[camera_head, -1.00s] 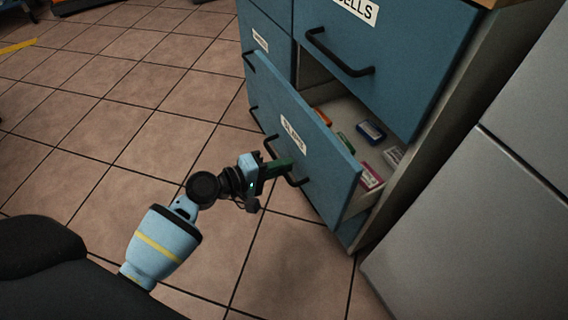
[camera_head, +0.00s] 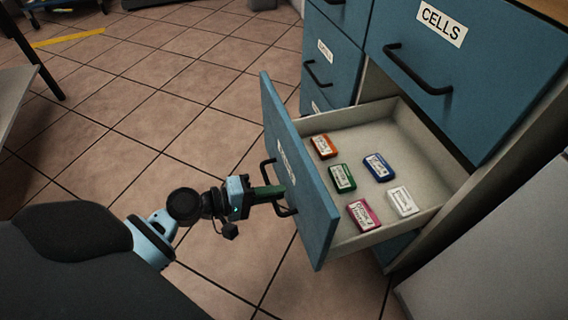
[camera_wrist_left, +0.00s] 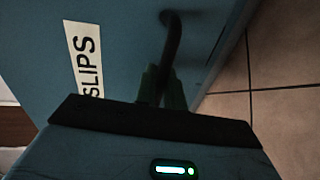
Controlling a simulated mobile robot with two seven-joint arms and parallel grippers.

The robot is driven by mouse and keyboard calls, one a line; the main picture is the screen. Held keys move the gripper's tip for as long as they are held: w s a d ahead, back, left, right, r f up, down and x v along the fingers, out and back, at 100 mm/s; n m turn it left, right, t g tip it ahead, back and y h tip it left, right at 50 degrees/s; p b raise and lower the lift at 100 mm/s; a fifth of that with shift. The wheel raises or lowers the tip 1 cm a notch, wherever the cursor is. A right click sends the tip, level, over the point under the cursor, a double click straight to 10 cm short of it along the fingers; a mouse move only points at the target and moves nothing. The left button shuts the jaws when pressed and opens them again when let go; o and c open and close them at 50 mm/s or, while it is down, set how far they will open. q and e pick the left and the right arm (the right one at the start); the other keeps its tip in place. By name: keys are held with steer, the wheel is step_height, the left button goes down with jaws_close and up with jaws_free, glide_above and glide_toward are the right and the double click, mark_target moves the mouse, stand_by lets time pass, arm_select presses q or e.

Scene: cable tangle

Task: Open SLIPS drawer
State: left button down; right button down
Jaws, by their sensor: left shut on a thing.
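The SLIPS drawer (camera_head: 296,185) is a blue-fronted drawer with a pale interior, pulled well out of the blue cabinet in the head view. Its white label reading SLIPS (camera_wrist_left: 84,58) shows in the left wrist view. My left gripper (camera_head: 277,192) is shut on the drawer's black handle (camera_head: 267,170); the handle (camera_wrist_left: 173,45) also runs between the green fingers in the left wrist view. Inside the drawer lie an orange (camera_head: 324,146), a green (camera_head: 342,178), a blue (camera_head: 378,167), a pink (camera_head: 363,215) and a white (camera_head: 403,201) small labelled block. My right gripper is not seen.
The closed CELLS drawer (camera_head: 470,60) is above the open one, with a black handle. Other closed blue drawers (camera_head: 335,60) stand to its left. A grey panel (camera_head: 500,250) is at the lower right. Tiled floor (camera_head: 170,120) is clear to the left.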

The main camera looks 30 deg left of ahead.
arm_select(q)
steer(key=shift+s+a, duration=0.1)
steer(key=shift+a, duration=0.1)
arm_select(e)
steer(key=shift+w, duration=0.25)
arm_select(q)
steer(key=c, duration=1.6)
jaws_free()
steer(key=shift+o, duration=0.2)
steer(key=shift+s, duration=0.15)
steer(key=p+v, duration=0.1)
steer(key=v, duration=0.6)
steer(key=shift+s+a, duration=0.2)
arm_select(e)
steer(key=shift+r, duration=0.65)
arm_select(q)
steer(key=shift+r, duration=0.1)
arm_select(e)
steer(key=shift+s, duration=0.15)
